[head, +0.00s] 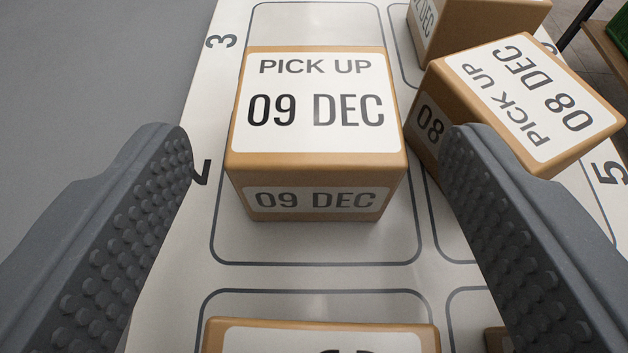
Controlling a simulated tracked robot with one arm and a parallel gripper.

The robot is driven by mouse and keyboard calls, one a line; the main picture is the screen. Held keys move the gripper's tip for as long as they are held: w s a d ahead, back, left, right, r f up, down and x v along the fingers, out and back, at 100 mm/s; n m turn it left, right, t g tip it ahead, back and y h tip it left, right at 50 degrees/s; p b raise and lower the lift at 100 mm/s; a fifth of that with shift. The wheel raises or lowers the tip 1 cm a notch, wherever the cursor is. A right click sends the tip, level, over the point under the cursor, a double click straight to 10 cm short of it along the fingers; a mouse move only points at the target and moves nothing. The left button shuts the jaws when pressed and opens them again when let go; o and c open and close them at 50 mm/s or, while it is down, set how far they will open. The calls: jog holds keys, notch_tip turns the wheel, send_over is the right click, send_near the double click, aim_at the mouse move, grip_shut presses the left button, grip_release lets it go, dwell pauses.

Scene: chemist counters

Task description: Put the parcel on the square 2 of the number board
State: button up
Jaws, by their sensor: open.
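A brown parcel (316,165) labelled "PICK UP 09 DEC" sits upright on the white number board (232,276). It stands inside the outlined square beside a printed 2, which the left finger partly covers; its far end reaches toward the square marked 3. My gripper (318,140) is open, with one ridged finger to the left and one to the right. The parcel lies between the fingers in the picture, with gaps on both sides, and neither finger visibly touches it.
A tilted "08 DEC" parcel (530,100) stands close on the right, partly behind my right finger, near the 5. Another parcel (475,25) is behind it. A nearer parcel (320,338) is cut off at the bottom edge. Grey surface (100,60) lies clear at left.

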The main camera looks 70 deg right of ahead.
jog(key=p+v, duration=0.2)
jog(key=v, duration=1)
jog(key=shift+p, duration=0.35)
jog(key=s+d+r+n+t+y, duration=0.1)
jog(key=d+r+n+y, duration=0.2)
jog(key=d+r, duration=0.5)
jog(key=s+d+r+n+t+y, duration=0.2)
jog(key=d+r+n+y, duration=0.15)
jog(key=r, duration=0.75)
jog(key=s+d+r+n+t+y, duration=0.1)
jog(key=s+r+n+t+y, duration=0.1)
jog(key=s+r, duration=0.3)
jog(key=s+d+r+n+t+y, duration=0.1)
jog(key=s+r, duration=0.4)
jog(key=r, duration=0.6)
jog(key=s+d+r+n+t+y, duration=0.1)
jog(key=s+r+n+t+y, duration=0.2)
jog(key=s+r+n+t, duration=0.2)
notch_tip(320, 180, up, 3)
jog(key=shift+s+r, duration=0.2)
jog(key=shift+s, duration=0.1)
jog(key=shift+r, duration=0.1)
